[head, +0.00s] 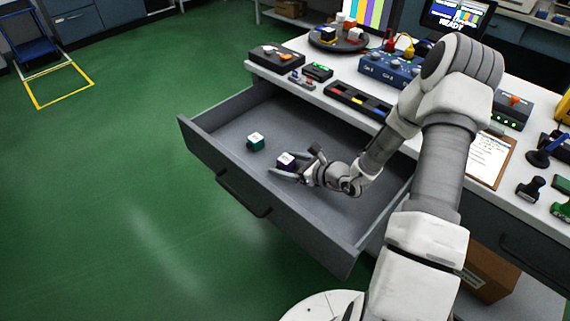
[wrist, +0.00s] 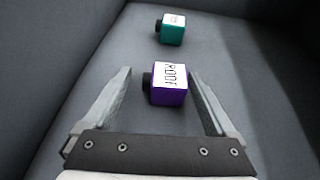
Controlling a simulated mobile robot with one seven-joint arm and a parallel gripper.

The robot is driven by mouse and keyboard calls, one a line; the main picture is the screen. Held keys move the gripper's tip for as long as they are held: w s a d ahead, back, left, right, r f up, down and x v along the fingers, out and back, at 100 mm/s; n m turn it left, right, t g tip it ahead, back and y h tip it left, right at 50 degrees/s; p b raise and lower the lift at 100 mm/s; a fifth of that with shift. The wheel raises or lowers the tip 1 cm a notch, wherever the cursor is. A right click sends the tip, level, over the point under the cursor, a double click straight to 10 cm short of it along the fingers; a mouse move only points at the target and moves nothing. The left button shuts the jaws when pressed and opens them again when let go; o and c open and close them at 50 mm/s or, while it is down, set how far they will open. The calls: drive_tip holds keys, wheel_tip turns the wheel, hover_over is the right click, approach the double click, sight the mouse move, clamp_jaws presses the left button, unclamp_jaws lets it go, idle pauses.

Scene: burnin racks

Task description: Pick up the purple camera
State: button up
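The purple camera (head: 285,161) is a small cube in the open drawer, with a white labelled top and a dark lens on its left side in the wrist view (wrist: 168,84). My gripper (head: 285,168) is down inside the drawer, with its fingers on either side of the purple camera. In the wrist view my gripper (wrist: 163,84) is open, and gaps show between the camera and both fingers. The lettering on its white top looks like "ROOF", though I cannot read it surely.
A teal camera (head: 255,141) lies in the drawer beyond the purple one, also in the wrist view (wrist: 171,29). The grey drawer (head: 222,172) has raised walls around my gripper. The workbench (head: 283,77) above it is crowded with devices.

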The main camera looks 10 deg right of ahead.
drive_tip(key=c, duration=1.1)
drive_tip(key=shift+r, duration=0.15)
